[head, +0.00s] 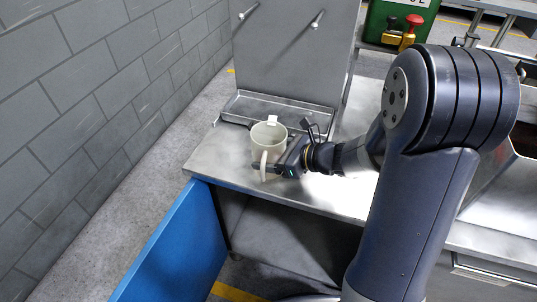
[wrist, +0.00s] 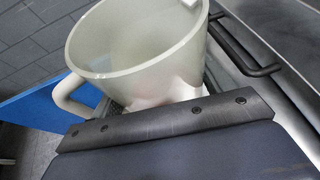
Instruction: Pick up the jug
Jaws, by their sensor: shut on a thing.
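The jug (head: 269,142) is a pale cream, open-topped vessel with a side handle, upright at the left end of the metal worktop. My gripper (head: 268,167) reaches it from the right and is shut on it. In the wrist view the jug (wrist: 140,45) fills the upper middle, with its handle at the left and its wide mouth showing. The dark edge of my gripper (wrist: 165,122) hides its lower part. I cannot tell whether its base touches the worktop.
The metal worktop (head: 215,160) has an upright steel panel (head: 290,50) with a ledge behind the jug. A blue door (head: 175,250) hangs open below the worktop. A grey block wall (head: 90,90) stands at the left. A green box (head: 400,20) is at the back right.

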